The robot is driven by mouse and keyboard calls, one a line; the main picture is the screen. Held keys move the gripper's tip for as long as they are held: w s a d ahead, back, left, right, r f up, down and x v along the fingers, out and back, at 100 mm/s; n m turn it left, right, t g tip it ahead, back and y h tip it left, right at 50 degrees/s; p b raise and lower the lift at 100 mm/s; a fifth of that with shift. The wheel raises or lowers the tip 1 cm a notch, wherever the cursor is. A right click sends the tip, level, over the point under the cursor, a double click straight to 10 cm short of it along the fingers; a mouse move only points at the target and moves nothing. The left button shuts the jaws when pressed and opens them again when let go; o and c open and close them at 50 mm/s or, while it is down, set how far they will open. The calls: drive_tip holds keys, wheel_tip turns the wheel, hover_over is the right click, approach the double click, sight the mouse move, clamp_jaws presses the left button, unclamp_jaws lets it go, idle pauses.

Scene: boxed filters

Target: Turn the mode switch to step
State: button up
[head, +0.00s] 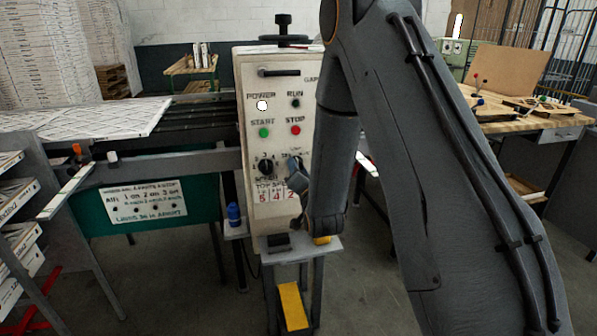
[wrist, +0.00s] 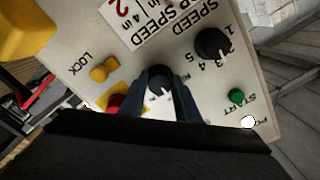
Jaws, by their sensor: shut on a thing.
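The control panel (head: 270,95) is an upright cream box with lamps, buttons and knobs. My gripper (head: 295,165) is at its right side, level with the speed knob (head: 267,167). In the wrist view my gripper (wrist: 158,92) is shut on a black knob (wrist: 157,74) with a white mark, which appears to be the mode switch. Its position labels are hidden by the fingers, so I cannot tell which setting it points to. In the head view my gripper and arm cover this knob.
The speed knob shows close beside my gripper in the wrist view (wrist: 212,42), with a green start button (wrist: 236,96). A yellow knob (wrist: 104,69) by LOCK and a red button (wrist: 115,103) lie on the other side. A blue bottle (head: 234,214) stands on the ledge.

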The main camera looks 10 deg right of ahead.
drive_tip(key=shift+r, duration=0.1)
idle(0.3)
drive_tip(key=o, duration=1)
drive_tip(key=shift+o, duration=0.2)
drive_tip(key=s+b, duration=0.2)
drive_tip(key=s, duration=0.5)
drive_tip(key=shift+s, duration=0.4)
